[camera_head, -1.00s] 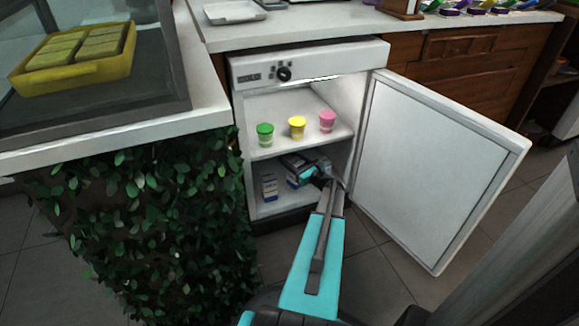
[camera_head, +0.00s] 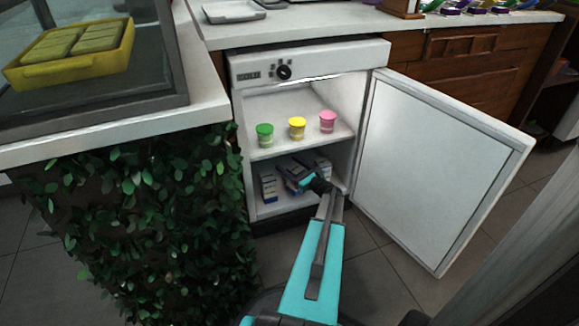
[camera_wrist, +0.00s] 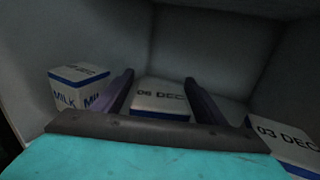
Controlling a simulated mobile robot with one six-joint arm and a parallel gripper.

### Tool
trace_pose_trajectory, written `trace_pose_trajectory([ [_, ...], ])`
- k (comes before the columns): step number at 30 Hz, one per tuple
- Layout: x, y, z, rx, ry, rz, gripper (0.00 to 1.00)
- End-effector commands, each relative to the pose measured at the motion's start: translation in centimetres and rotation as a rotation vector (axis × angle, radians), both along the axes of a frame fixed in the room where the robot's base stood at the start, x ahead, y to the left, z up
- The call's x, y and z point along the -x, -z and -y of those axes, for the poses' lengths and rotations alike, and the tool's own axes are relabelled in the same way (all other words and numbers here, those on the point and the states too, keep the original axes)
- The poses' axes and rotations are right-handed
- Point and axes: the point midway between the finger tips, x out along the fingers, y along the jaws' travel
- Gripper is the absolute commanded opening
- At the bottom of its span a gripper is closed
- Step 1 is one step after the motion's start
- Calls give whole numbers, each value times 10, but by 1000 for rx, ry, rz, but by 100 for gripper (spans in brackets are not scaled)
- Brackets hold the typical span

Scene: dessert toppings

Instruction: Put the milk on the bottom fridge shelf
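Several white and blue milk cartons are on the bottom shelf of the open fridge. In the head view one stands at left (camera_head: 268,187), one is in the middle (camera_head: 291,172), and one is at right (camera_head: 321,163). My gripper (camera_head: 313,183) is at the front of that compartment and partly covers them. In the wrist view my gripper (camera_wrist: 160,82) is open, with its fingers apart. A carton marked "06 DEC" (camera_wrist: 160,97) shows between the fingers. A "MILK" carton (camera_wrist: 80,88) is to the left and a "03 DEC" carton (camera_wrist: 285,140) to the right.
The upper shelf (camera_head: 285,145) holds a green tub (camera_head: 265,135), a yellow tub (camera_head: 297,129) and a pink tub (camera_head: 328,122). The fridge door (camera_head: 435,165) stands wide open at right. A leafy counter front (camera_head: 160,220) flanks the fridge at left.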

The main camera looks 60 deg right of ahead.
Motion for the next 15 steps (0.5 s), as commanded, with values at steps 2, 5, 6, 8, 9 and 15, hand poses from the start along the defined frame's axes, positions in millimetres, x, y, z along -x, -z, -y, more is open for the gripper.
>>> trace_pose_trajectory([
  [2, 0, 0, 0, 0, 0, 0, 65],
  [5, 0, 0, 0, 0, 0, 0, 65],
  [6, 0, -1, 0, 0, 0, 0, 65],
  [8, 0, -2, 0, 0, 0, 0, 65],
  [9, 0, -3, 0, 1, 0, 0, 65],
  [15, 15, -4, -4, 0, 2, -1, 65],
])
